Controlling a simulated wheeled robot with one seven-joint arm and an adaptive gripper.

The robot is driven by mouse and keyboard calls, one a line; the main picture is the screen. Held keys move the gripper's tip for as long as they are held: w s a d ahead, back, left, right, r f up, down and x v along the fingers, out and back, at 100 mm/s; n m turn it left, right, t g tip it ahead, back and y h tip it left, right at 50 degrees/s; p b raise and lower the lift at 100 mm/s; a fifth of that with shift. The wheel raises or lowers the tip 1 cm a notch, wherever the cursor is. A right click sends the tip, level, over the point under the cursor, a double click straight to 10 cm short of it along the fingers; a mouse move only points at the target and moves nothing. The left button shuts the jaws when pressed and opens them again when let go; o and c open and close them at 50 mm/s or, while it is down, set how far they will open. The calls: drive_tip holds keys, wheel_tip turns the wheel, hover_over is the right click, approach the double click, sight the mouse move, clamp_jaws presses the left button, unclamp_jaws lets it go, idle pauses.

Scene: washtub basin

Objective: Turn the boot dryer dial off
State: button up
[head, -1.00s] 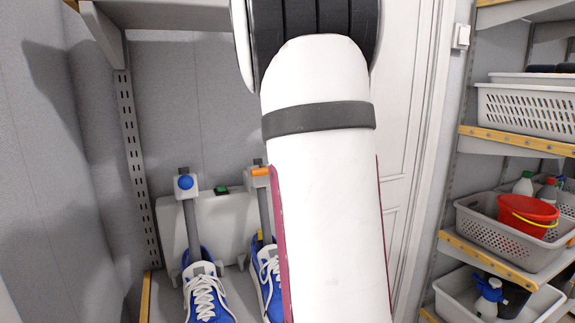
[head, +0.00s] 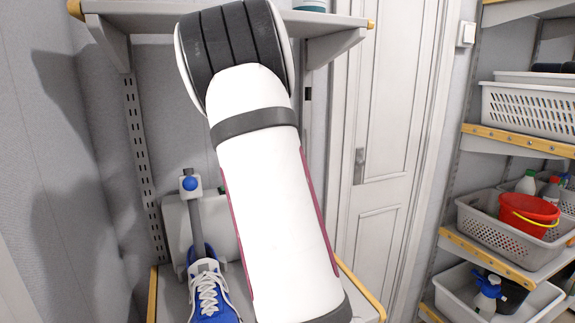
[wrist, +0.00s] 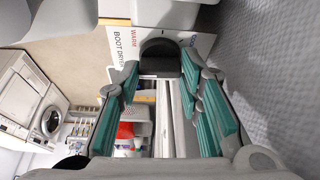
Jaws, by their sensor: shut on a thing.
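The boot dryer (head: 176,228) is a pale box against the back wall, partly hidden behind my arm in the head view. In the wrist view its white panel (wrist: 122,50) carries the words "BOOT DRYER" and "WARM". The dark dial (wrist: 160,50) stands out from this panel, between the tips of my teal-padded fingers. My gripper (wrist: 160,72) is shut on the dial. My gripper and the dial are both hidden in the head view. I cannot read which mark the dial points to.
A blue shoe (head: 208,298) sits at the dryer's left post, which bears a blue knob (head: 190,184). A shelf (head: 325,28) overhangs the dryer. Baskets (head: 482,215) fill the right rack. White washing machines (wrist: 42,110) show in the wrist view.

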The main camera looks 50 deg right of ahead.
drive_tip(key=shift+m, duration=0.6)
drive_tip(key=o, duration=1.2)
drive_tip(key=shift+c, duration=0.2)
